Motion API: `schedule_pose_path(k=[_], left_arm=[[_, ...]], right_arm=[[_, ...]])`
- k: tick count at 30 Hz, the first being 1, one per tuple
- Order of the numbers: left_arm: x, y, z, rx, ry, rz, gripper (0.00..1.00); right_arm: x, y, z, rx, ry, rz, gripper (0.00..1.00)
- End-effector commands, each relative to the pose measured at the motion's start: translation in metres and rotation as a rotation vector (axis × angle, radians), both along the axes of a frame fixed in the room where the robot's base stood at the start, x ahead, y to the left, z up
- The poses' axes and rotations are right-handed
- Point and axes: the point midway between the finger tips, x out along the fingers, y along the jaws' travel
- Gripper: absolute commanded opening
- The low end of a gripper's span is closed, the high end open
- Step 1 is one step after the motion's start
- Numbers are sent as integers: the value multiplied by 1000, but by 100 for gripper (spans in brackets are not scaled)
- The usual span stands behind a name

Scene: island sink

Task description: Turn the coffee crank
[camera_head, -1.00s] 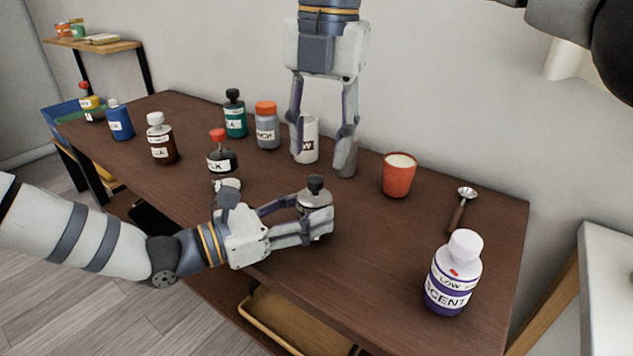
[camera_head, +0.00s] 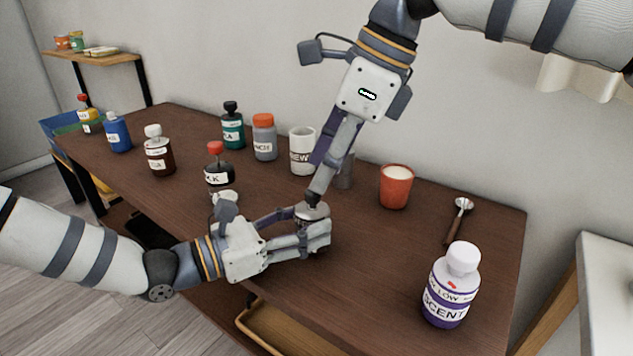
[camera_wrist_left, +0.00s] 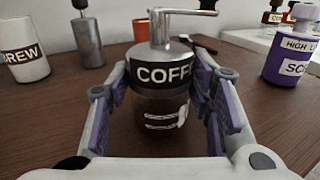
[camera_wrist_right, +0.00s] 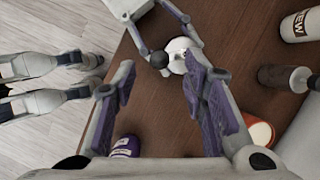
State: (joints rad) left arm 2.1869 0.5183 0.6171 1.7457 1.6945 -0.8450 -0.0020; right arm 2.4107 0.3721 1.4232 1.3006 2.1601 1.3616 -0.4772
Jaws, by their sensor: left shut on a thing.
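The coffee grinder (camera_wrist_left: 162,90) stands upright on the table in the left wrist view, with a silver top and a "COFF" label. Its crank (camera_wrist_left: 160,28) rises from the top and its arm points right. My left gripper (camera_head: 308,226) is shut around the grinder's sides; it mostly hides the grinder in the head view. My right gripper (camera_head: 317,196) is tilted down just above the grinder. In the right wrist view its fingers are apart, and the crank's black knob (camera_wrist_right: 158,60) shows beyond and between them. I cannot tell if they touch the crank.
A BREW cup (camera_head: 302,150) and a grey cylinder (camera_head: 345,172) stand behind the right gripper. An orange cup (camera_head: 396,186), a scoop (camera_head: 457,222) and a purple-white bottle (camera_head: 451,290) are to the right. Several bottles line the left. The table (camera_head: 365,270) is clear in front.

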Motion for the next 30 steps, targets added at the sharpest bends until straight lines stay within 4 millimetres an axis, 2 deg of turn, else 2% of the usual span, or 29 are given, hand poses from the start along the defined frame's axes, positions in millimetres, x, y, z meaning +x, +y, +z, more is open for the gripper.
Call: schedule_pose_path(k=[3,6,15,16,21,26,30], left_arm=[[0,0,0,0,0,0,16],[0,0,0,0,0,0,16],[0,0,0,1,0,0,16],[0,0,0,0,0,0,16],[0,0,0,0,0,0,16],[0,0,0,1,0,0,16],[0,0,0,1,0,0,16]], right_arm=[[1,9,-21,-1,2,1,40],[2,13,-31,-1,1,-1,40],[2,15,-35,0,0,-1,40],[2,15,-35,0,0,-1,35],[2,14,-35,0,0,-1,0],[2,15,-35,-1,0,-9,0],[1,19,-34,-3,0,-129,0]])
